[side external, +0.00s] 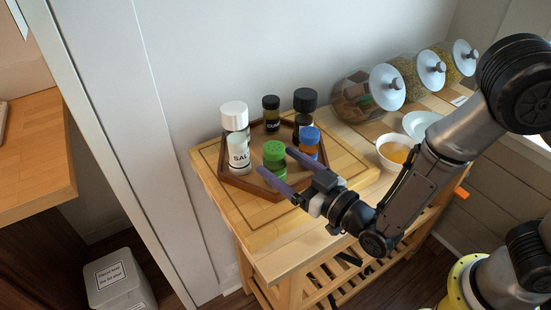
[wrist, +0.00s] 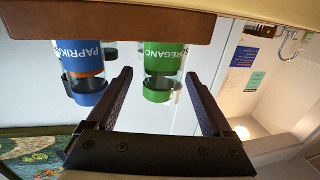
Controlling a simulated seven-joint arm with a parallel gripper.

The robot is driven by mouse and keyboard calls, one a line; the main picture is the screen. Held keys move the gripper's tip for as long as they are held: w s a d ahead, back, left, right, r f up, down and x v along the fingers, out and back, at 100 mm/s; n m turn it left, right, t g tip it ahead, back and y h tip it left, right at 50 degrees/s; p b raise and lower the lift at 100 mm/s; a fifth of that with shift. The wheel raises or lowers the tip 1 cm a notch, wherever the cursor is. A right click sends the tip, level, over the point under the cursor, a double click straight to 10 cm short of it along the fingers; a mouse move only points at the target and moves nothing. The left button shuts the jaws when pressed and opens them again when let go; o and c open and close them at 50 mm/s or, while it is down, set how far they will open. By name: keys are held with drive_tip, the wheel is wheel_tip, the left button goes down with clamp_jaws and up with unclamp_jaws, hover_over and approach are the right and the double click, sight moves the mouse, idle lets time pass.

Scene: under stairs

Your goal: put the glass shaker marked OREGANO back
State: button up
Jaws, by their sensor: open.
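The glass shaker marked OREGANO, with a green lid (side external: 274,149), stands upright near the front of a six-sided wooden tray (side external: 240,184). In the wrist view, which is upside down, its green label (wrist: 164,57) reads mostly clearly and the tray's wall (wrist: 120,22) hides its base. My gripper (side external: 273,161) is open and roughly level, with its fingertips reaching over the tray rim to either side of this shaker. In the wrist view the shaker lies between the two fingers (wrist: 158,78), nearer the right one. I cannot tell whether either finger touches it.
The blue-lidded PAPRIKA shaker (side external: 309,138) stands close by at the right. A tall SALT shaker (side external: 236,140) and two black-lidded shakers (side external: 271,112) (side external: 304,108) share the tray. A bowl (side external: 391,153), a plate (side external: 420,124) and lidded jars (side external: 366,95) occupy the wooden cart's right side.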

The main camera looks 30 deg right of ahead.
drive_tip(key=s+d, duration=0.2)
drive_tip(key=s, duration=0.7)
drive_tip(key=shift+s, duration=0.2)
drive_tip(key=w+g, duration=0.1)
drive_tip(key=w+d+r+m+g, duration=0.1)
drive_tip(key=w+r+m+g, duration=0.1)
drive_tip(key=shift+w+d+g, duration=0.3)
drive_tip(key=shift+w+g, duration=0.1)
drive_tip(key=s+d+r+g+h, duration=0.1)
drive_tip(key=s+d+r+g, duration=0.2)
drive_tip(key=s+d, duration=0.6)
drive_tip(key=s+d+r+g+h, duration=0.2)
drive_tip(key=s+d+g, duration=0.3)
drive_tip(key=s+d, duration=0.4)
drive_tip(key=shift+d+r, duration=0.4)
drive_tip(key=shift+r, duration=0.25)
